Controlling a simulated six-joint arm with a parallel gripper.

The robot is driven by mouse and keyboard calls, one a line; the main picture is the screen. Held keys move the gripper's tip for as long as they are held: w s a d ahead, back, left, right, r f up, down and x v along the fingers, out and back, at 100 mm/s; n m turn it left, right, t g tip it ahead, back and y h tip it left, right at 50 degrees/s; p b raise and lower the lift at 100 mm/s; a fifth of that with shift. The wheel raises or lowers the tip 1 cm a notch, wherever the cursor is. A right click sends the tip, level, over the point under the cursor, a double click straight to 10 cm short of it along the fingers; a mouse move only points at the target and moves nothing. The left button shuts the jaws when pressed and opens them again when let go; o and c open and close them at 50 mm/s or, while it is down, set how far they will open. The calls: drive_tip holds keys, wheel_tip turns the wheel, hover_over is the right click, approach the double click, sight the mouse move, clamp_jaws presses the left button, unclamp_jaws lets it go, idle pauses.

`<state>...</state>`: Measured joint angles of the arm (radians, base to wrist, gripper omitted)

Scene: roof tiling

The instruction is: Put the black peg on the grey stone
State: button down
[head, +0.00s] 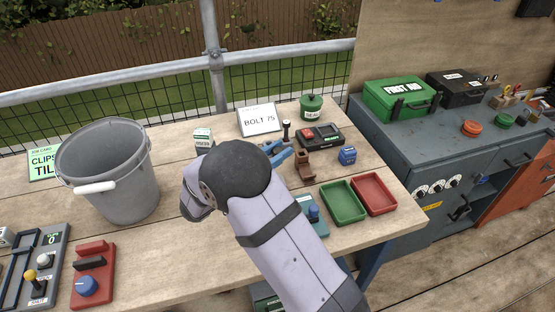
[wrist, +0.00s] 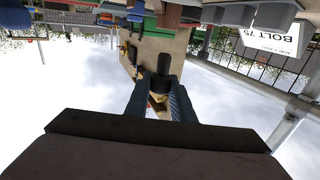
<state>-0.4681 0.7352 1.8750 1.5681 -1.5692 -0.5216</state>
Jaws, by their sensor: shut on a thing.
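My gripper (head: 281,153), with blue fingers, is over the middle of the wooden table. It is shut on a black peg (head: 286,131), which stands up from between the fingertips with its wider end on top. In the wrist view the fingers (wrist: 158,101) close around the peg's lower part, and its dark cylinder (wrist: 163,68) shows beyond them. I cannot make out the grey stone for certain in either view; my arm covers part of the table. Grey blocks (wrist: 222,15) show at the top of the wrist view, but I cannot tell what they are.
A brown block (head: 305,166) and a black-red device (head: 320,136) are close to the gripper's right. A BOLT 75 card (head: 259,119) and green tin (head: 312,105) stand behind. Green (head: 343,204) and red (head: 375,194) trays lie front right. A grey bucket (head: 108,170) stands left.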

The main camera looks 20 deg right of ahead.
wheel_tip(320, 180, down, 3)
drive_tip(key=shift+r, duration=0.1)
drive_tip(key=shift+f, duration=0.45)
drive_tip(key=shift+s+d+f+b, duration=0.1)
drive_tip(key=shift+s+f+b, duration=0.1)
drive_tip(key=shift+f+b, duration=0.15)
drive_tip(key=c, duration=1.5)
unclamp_jaws()
drive_tip(key=shift+f, duration=0.1)
drive_tip(key=shift+r, duration=0.3)
drive_tip(key=v, duration=0.4)
drive_tip(key=b+v, duration=0.1)
drive_tip(key=v, duration=0.3)
drive_tip(key=r+v, duration=0.1)
drive_tip(key=v, duration=0.3)
drive_tip(key=shift+w+b, duration=0.25)
drive_tip(key=shift+b, duration=0.1)
